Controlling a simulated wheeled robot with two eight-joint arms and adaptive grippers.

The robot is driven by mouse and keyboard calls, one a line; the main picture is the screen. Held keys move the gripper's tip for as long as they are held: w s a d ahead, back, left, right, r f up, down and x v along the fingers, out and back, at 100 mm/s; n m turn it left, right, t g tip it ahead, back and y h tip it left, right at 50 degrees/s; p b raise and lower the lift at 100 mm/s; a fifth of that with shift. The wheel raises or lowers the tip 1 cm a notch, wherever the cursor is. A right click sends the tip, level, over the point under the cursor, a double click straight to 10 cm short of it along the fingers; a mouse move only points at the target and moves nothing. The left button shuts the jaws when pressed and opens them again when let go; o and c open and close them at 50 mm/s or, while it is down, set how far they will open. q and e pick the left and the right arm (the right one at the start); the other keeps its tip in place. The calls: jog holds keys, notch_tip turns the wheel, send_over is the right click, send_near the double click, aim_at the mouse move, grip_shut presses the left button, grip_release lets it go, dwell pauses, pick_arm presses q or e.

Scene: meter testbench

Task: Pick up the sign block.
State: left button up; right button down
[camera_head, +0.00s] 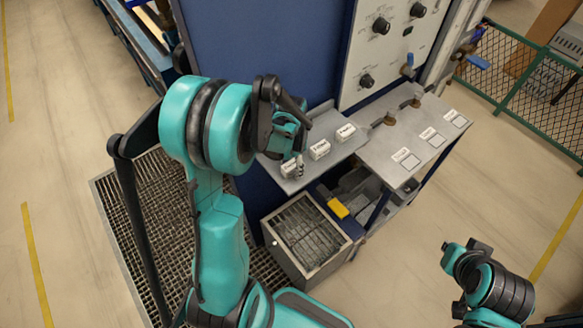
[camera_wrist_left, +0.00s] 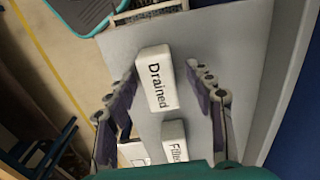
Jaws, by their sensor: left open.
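White sign blocks stand on the grey shelf (camera_head: 330,130) in the head view. The nearest block (camera_head: 289,168) is partly hidden by my left gripper (camera_head: 298,158); a middle block (camera_head: 320,149) and a far block (camera_head: 345,132) stand behind it. In the left wrist view, a white block reading "Drained" (camera_wrist_left: 155,80) lies between the spread fingers of my left gripper (camera_wrist_left: 160,85), with space on both sides. A block whose label starts "Fille" (camera_wrist_left: 175,142) is below it, partly cut off by my gripper body. My right gripper (camera_head: 462,262) is off to the right, its fingers unclear.
A blue cabinet with a knob panel (camera_head: 385,50) rises behind the shelf. A lower grey table (camera_head: 420,135) with white square labels adjoins it on the right. A metal bin (camera_head: 305,235) stands below, beside a floor grating (camera_head: 130,230). A green mesh fence (camera_head: 520,80) is at right.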

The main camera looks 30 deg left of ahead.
pick_arm(q)
grip_shut()
jog(key=shift+r, duration=0.1)
